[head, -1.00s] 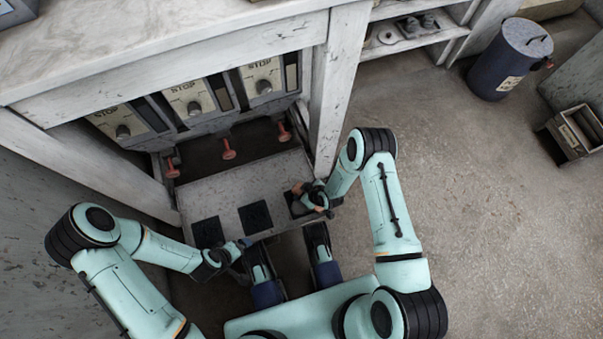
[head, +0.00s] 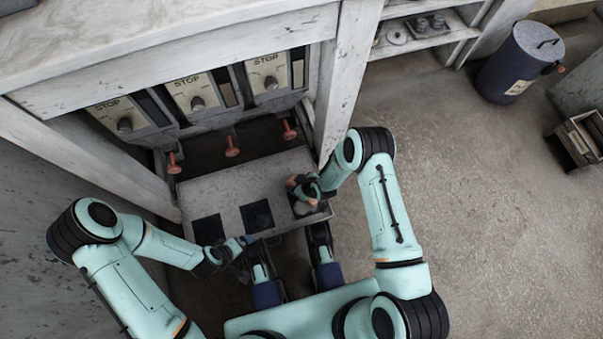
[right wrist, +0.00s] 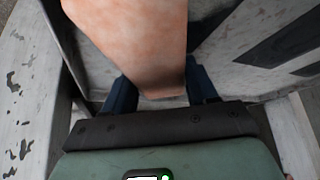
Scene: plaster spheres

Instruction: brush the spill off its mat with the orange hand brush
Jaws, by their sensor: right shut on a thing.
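The orange hand brush (head: 292,182) is in my right gripper (head: 304,190), low over the right end of a pale board. In the right wrist view, the brush (right wrist: 130,40) is a large, pale orange block between the dark fingers (right wrist: 163,90). Three dark square mats lie on the board: left (head: 207,230), middle (head: 257,215) and right. The right gripper and brush partly cover the right mat; a pale patch (head: 304,208), perhaps the spill, shows there. My left gripper (head: 244,242) is by the board's front edge; its jaws are too small to read.
The pale board (head: 235,188) stands before a row of STOP boxes (head: 195,95) with red plungers (head: 232,146). A white post (head: 345,80) rises close to my right arm. A blue bin (head: 520,62) and open floor lie to the right.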

